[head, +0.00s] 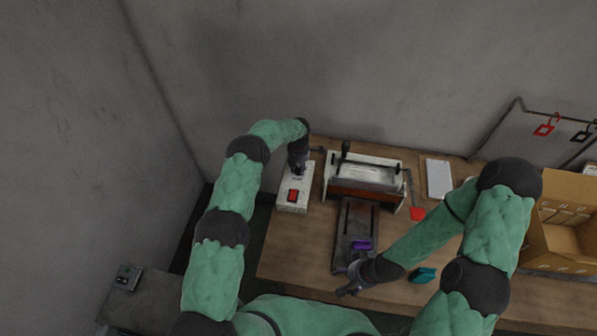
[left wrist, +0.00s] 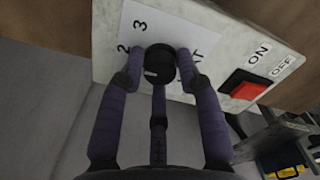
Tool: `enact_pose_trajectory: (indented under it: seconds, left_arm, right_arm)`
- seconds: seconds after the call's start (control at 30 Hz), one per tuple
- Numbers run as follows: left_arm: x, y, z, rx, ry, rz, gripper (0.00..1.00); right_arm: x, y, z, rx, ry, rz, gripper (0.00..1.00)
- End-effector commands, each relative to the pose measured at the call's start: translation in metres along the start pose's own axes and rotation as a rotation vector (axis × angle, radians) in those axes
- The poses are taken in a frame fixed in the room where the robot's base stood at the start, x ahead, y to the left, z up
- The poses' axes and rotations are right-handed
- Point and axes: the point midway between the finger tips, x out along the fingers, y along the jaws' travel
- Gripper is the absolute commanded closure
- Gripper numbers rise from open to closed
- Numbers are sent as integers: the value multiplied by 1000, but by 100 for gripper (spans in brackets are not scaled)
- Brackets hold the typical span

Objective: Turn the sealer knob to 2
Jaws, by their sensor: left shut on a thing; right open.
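The sealer's control box (head: 291,208) is pale with a red switch (head: 293,196), at the left of the table. In the left wrist view its face shows a round black knob (left wrist: 160,62) beside the printed numbers 2 and 3. The knob has a short white mark near its lower left edge; I cannot tell exactly which number it points at. My left gripper (left wrist: 160,72) is shut on the knob, its purple fingers at either side. Other dial markings are hidden by the fingers. My right gripper (head: 346,282) is open near the table's front edge, below a dark board.
The sealer press (head: 365,172) stands right of the box. A purple item (head: 361,244) lies on the dark board (head: 357,222). A teal item (head: 424,275), a red tag (head: 417,213), a white sheet (head: 439,179) and a cardboard box (head: 565,240) are further right.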

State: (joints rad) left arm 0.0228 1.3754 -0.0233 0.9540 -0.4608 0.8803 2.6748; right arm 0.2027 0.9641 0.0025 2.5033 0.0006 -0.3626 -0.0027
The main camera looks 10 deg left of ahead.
Motion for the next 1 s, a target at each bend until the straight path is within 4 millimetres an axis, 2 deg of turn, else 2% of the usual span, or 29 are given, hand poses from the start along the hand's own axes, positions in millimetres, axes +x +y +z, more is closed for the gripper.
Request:
enact_pose_trajectory:
  seconds: [0.1,0.43,0.47,0.5,0.53,0.87,1.0]
  left_arm:
    - [3,-1,0,28,1,-2,98]
    - [2,-2,-1,35,2,-3,98]
    - [2,-2,-1,35,2,-3,60]
    - [2,-2,-1,35,2,-3,48]
    - [2,-2,-1,35,2,-3,42]
    - [0,-1,0,34,1,-1,42]
    - [-10,0,0,33,0,0,42]
  right_arm:
    - [6,2,0,0,0,0,31]
    - [5,2,0,0,1,0,31]
    - [5,2,0,0,1,0,31]
    - [5,2,0,0,1,0,31]
    - [5,2,0,0,1,0,31]
    - [5,2,0,0,1,0,31]
    - [5,2,0,0,1,0,31]
